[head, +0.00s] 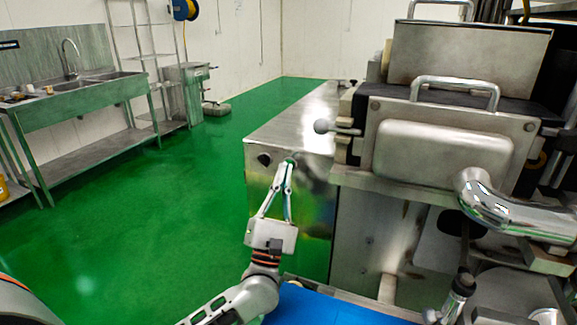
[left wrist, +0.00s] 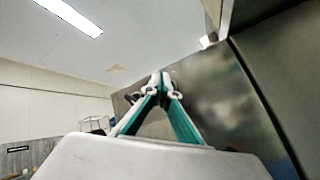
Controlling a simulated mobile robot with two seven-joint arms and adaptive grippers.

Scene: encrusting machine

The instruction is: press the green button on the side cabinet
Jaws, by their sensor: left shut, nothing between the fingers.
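The side cabinet (head: 262,190) is a long steel box left of the machine, with its front panel facing me. A small green spot, apparently the green button (head: 290,161), shows right at my fingertips, high on that panel. My left gripper (head: 286,164) is shut and empty, its fingers pointing up at the panel. I cannot tell whether the tips touch the button. In the left wrist view the closed fingertips (left wrist: 161,82) are in front of the steel panel (left wrist: 220,95), and the button is hidden. My right gripper is not in view.
A black knob (head: 264,159) sits on the panel just left of the fingertips. The steel machine (head: 440,155) with handles and a chrome pipe (head: 510,215) fills the right. A sink bench (head: 85,97) stands at the far left. The green floor (head: 170,200) between is clear.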

